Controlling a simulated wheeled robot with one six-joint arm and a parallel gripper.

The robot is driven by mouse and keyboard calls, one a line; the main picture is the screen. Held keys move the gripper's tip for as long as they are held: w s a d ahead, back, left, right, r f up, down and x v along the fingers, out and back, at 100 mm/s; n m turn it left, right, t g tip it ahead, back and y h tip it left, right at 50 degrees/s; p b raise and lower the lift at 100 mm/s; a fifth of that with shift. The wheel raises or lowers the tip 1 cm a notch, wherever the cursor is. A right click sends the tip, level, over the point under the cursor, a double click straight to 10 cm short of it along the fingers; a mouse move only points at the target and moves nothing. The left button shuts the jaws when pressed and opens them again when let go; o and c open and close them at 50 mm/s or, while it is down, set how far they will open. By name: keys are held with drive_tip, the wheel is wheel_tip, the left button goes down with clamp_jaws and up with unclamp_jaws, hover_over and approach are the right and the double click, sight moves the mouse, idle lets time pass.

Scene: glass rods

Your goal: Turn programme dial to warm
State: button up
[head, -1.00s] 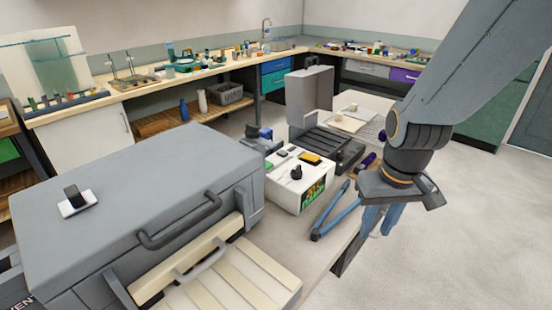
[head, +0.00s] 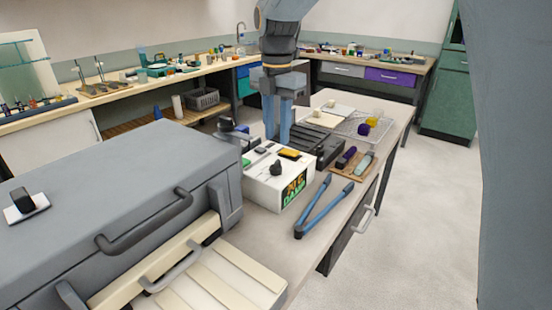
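A white box-shaped unit (head: 262,193) on the bench has a black knob (head: 276,168) on top, which looks like the programme dial. Its front has a dark panel (head: 295,189) with coloured lettering that I cannot read surely. The dial's setting is too small to tell. My gripper (head: 278,137) points down behind the white unit, in the upper middle of the head view.
A large grey case (head: 120,190) with a handle fills the left; a black knob on a white plate (head: 26,206) sits on it. Blue-handled pliers (head: 322,210) lie right of the white unit. A black tray-like case (head: 318,142) and wire rack (head: 365,128) stand behind.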

sight(276, 162)
drive_tip(key=shift+a+f, duration=0.1)
drive_tip(key=shift+f, duration=0.35)
wheel_tip(276, 162, down, 7)
drive_tip(key=shift+r+p, duration=0.15)
drive_tip(key=shift+p, duration=0.55)
drive_tip(key=shift+c, duration=0.3)
clamp_jaws()
